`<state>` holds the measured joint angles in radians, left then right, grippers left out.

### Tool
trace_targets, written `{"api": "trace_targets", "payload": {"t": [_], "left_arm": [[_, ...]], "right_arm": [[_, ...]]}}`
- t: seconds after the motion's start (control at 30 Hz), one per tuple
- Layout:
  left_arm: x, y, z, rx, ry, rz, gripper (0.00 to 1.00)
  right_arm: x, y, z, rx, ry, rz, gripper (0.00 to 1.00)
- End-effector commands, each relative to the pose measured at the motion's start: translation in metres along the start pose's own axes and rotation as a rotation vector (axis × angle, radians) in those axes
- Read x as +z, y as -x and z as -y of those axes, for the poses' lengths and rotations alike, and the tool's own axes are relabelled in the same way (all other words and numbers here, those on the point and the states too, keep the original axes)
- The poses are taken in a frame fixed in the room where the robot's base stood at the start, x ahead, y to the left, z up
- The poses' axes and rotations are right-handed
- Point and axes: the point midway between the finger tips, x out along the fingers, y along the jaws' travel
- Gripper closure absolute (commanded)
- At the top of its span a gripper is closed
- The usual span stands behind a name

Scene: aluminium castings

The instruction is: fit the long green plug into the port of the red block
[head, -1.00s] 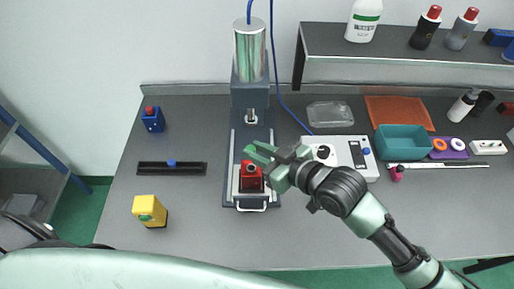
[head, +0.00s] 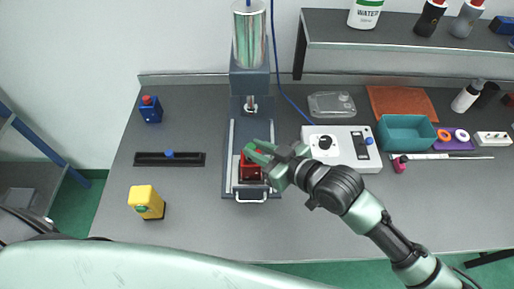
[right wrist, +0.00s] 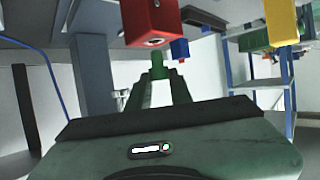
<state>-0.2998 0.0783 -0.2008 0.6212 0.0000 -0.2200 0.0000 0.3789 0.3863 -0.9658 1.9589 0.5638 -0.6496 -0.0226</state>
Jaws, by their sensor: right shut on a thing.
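The red block (head: 250,173) sits on the plate of the press at the middle of the bench. In the right wrist view the red block (right wrist: 150,18) shows at the top, with its round port (right wrist: 153,41) in the face turned towards me. My right gripper (head: 257,152) is over the block's back part and hides some of its top. It is shut on the long green plug (right wrist: 157,64), whose end shows just short of the port in the picture. A gap shows between them; its true depth is unclear. The plug cannot be told from the fingers in the head view. My left gripper is not in view.
The press column (head: 250,85) stands behind the block. A white control box (head: 342,149) is close to the right. The bench's front is clear.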

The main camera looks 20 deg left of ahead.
Motion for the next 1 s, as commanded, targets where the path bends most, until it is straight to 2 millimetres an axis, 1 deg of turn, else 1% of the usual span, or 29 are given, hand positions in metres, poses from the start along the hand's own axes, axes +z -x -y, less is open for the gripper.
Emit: {"api": "trace_targets", "payload": {"t": [0.23, 0.7, 1.0], "left_arm": [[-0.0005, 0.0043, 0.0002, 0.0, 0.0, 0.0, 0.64], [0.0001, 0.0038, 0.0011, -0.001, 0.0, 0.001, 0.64], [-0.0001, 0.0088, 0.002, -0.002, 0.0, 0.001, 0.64]], "right_arm": [[-0.0007, 0.0004, -0.0003, -0.004, 0.004, 0.001, 1.0], [-0.0002, 0.0, 0.0, -0.004, 0.004, 0.0, 1.0], [-0.0007, 0.0004, 0.0001, -0.005, 0.004, 0.0, 1.0]]}}
